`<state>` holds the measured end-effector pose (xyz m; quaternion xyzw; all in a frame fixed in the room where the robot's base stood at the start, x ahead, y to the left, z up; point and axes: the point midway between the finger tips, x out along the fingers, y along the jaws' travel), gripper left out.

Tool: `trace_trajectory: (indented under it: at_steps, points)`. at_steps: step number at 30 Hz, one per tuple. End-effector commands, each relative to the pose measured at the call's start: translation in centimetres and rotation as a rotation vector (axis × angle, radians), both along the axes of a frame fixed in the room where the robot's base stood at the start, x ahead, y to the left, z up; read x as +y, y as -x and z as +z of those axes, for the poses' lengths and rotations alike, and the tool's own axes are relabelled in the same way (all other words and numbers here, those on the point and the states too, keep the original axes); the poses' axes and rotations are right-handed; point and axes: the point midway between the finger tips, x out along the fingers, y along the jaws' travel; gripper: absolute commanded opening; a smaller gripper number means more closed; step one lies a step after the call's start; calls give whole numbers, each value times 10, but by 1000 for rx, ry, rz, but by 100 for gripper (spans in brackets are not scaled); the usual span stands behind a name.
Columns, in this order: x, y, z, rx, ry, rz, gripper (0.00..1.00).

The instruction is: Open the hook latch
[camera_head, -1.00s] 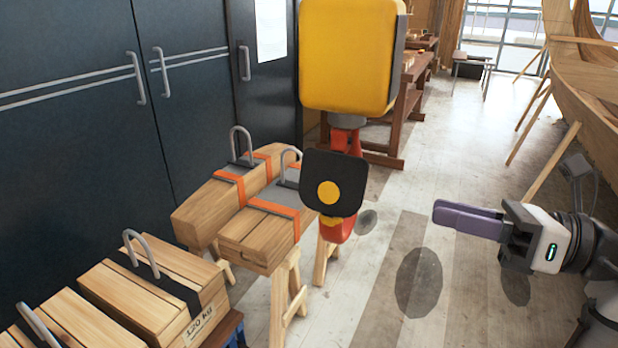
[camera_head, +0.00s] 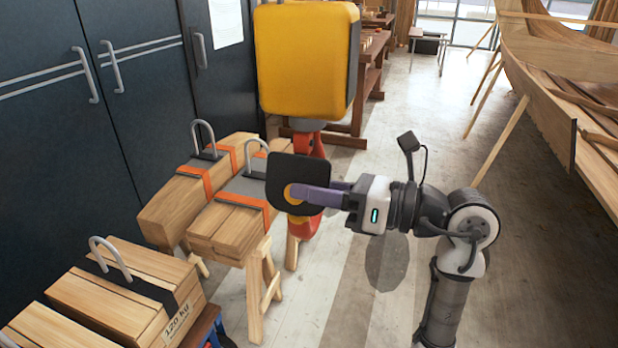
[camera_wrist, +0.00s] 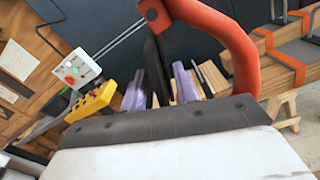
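A red hook (camera_head: 303,143) hangs under a big yellow block (camera_head: 303,62) in the head view. A black square plate (camera_head: 318,173) with a yellow disc covers much of the hook there. In the wrist view the red hook (camera_wrist: 238,50) arches at upper right, and a thin dark piece (camera_wrist: 153,60), perhaps the latch or the plate edge-on, runs down from its tip. My gripper (camera_head: 312,196) reaches in from the right, one purple finger in front of the plate. Its fingers (camera_wrist: 160,85) are apart on either side of the dark piece; contact cannot be told.
Strapped timber blocks (camera_head: 232,225) with metal loops rest on trestles just left of the hook. Another timber weight (camera_head: 115,310) is at lower left, before dark doors (camera_head: 60,150). A wooden hull (camera_head: 545,100) stands at right. The wrist view shows a yellow control (camera_wrist: 95,103).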

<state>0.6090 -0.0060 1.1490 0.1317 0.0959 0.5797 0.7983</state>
Motion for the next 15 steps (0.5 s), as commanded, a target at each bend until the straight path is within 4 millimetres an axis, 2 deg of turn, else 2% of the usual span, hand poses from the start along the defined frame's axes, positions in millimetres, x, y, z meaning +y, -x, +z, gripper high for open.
trace_trajectory:
  at_steps: [4,12,15]
  points:
    - [8,-2,0,0,0,1,30]
    - [9,-3,0,0,0,0,30]
    - [9,-3,0,0,0,0,18]
